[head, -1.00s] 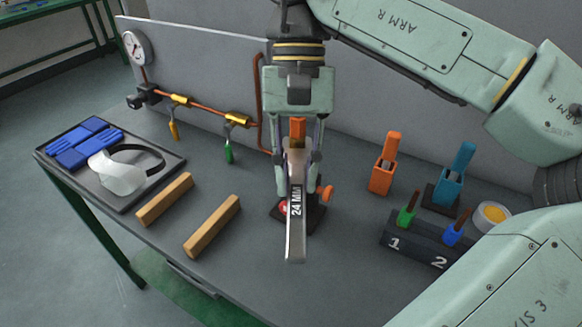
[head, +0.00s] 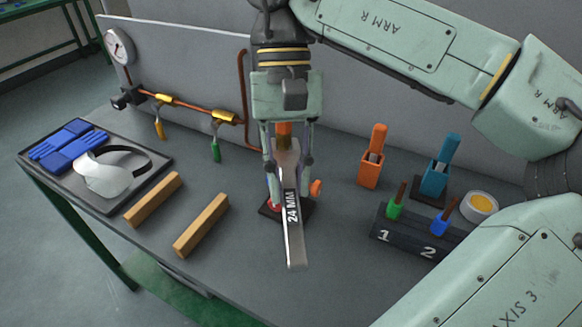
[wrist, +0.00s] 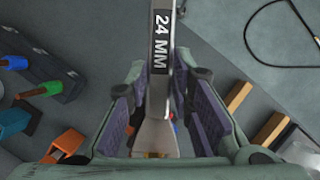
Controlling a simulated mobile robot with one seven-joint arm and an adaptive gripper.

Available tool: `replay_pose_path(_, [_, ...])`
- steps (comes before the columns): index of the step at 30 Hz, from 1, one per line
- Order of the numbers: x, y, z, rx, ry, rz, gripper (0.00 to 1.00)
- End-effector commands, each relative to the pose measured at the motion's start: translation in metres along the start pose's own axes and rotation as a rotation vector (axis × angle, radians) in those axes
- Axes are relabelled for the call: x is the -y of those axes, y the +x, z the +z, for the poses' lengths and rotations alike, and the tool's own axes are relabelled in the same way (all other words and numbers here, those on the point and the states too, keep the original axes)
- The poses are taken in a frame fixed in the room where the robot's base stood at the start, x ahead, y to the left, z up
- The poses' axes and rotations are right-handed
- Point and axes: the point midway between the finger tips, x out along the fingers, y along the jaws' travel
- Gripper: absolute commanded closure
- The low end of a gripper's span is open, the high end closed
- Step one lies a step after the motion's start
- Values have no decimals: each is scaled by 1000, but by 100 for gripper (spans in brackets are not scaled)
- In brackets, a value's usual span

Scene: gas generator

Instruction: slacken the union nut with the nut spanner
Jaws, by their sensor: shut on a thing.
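My gripper (head: 288,165) points down over the middle of the bench, its fingers on either side of the nut spanner (head: 292,222). The wrist view shows the spanner (wrist: 164,80) running between the purple-padded fingers (wrist: 165,115). A dark base with a red part (head: 272,206) and an orange knob (head: 316,188) is partly hidden behind the spanner.
A copper pipe with brass valves (head: 222,116) and a gauge (head: 118,46) runs along the back left. A tray (head: 110,207), two wooden bars (head: 202,226), orange (head: 371,168) and teal (head: 437,181) holders and a numbered rack (head: 408,240) surround clear bench.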

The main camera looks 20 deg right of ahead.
Motion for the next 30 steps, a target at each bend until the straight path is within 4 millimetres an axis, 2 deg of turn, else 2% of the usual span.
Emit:
replay_pose_path(1, [-5,-6,9,-25,34,15,100])
replay_pose_path(21, [-5,9,39,-26,78,0,100])
replay_pose_path(30, [-5,12,44,-25,85,-3,100])
